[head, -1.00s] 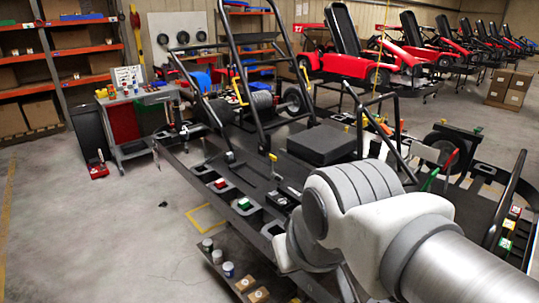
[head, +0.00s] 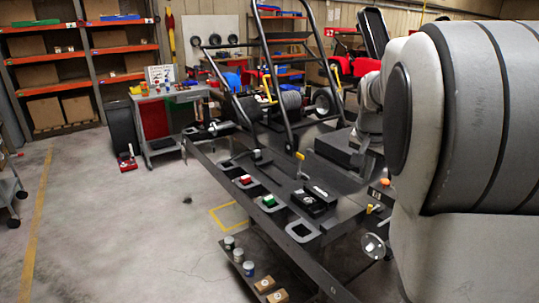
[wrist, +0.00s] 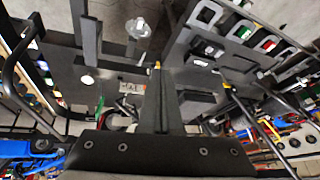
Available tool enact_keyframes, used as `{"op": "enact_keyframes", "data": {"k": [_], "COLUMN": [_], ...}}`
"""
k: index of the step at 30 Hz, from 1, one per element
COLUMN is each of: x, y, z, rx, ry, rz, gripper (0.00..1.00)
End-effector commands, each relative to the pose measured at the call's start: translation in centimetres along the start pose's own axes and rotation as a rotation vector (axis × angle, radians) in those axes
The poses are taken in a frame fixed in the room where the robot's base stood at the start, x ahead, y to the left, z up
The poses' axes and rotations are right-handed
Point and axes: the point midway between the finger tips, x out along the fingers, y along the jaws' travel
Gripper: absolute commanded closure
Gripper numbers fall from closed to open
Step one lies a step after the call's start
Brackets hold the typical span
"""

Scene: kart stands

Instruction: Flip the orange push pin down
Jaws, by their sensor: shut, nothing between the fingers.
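A small orange pin (head: 369,208) stands out near the right edge of the dark kart frame in the head view, close above a round metal disc (head: 373,246). In the wrist view, a small yellow-orange tip (wrist: 157,64), which looks like the same pin, shows just beyond the fingertips. My gripper (wrist: 160,75) is shut and empty, its dark fingers pointing at that tip. I cannot tell whether they touch it. In the head view my arm covers much of the right side, and the fingers cannot be made out.
The kart frame holds trays with a red block (head: 245,179) and a green block (head: 269,200). A yellow-tipped lever (head: 299,156) and tall black bars rise from it. A low shelf carries cans (head: 238,255) and boxes.

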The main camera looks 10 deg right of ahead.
Motion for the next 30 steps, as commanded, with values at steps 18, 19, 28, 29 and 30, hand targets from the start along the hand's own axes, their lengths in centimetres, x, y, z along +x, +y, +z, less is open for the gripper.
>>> {"op": "enact_keyframes", "data": {"k": [18,19,28,29,30], "x": [4.9,4.9,4.9,4.9,5.1], "y": [-2.1,-2.1,-2.1,-2.0,-2.0], "z": [-12.0,-12.1,-12.1,-12.1,-12.2], "rx": [0.165,0.165,0.166,0.166,0.166], "ry": [0.373,0.375,0.374,0.374,0.373], "rz": [0.272,0.272,0.272,0.272,0.273], "gripper": [1.00,1.00,1.00,1.00,1.00]}}
